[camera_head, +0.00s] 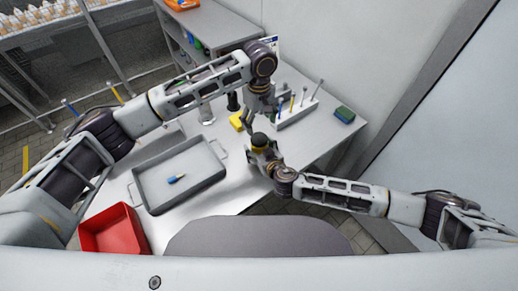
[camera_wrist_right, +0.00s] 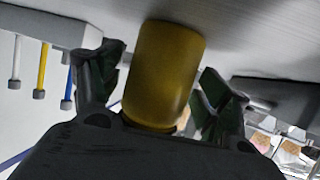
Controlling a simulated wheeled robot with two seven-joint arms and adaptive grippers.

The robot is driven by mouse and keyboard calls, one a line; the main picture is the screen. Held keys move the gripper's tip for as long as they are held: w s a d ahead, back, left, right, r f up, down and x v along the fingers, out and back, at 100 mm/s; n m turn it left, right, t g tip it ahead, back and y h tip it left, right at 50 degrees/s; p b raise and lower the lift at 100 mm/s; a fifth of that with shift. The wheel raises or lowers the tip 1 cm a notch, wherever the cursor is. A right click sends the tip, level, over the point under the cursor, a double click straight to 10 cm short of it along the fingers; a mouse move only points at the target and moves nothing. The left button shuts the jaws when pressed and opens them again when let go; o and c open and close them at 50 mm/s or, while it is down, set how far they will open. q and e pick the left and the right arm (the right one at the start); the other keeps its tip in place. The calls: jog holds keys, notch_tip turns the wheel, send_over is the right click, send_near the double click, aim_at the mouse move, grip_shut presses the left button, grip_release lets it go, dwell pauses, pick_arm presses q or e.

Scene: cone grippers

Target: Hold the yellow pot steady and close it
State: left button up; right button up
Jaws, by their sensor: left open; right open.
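In the right wrist view the yellow pot (camera_wrist_right: 165,75) is between the two fingers. My right gripper (camera_head: 262,157) is open around the pot; a gap shows beside the fingers in the right wrist view (camera_wrist_right: 160,95).
A rack (camera_head: 297,113) with several upright tools stands behind, and a green-topped sponge (camera_head: 344,115) lies right. A grey tray (camera_head: 150,187) holding a small blue-handled tool (camera_head: 176,179) and a red bin (camera_head: 114,231) are at left.

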jog(key=shift+w+a+f, duration=0.1)
jog(key=shift+w+a, duration=0.05)
jog(key=shift+w, duration=0.15)
jog(key=shift+c, duration=0.2)
grip_shut()
dwell(0.3)
pick_arm(q)
jog(key=shift+n, duration=2.2)
jog(key=shift+f, duration=0.1)
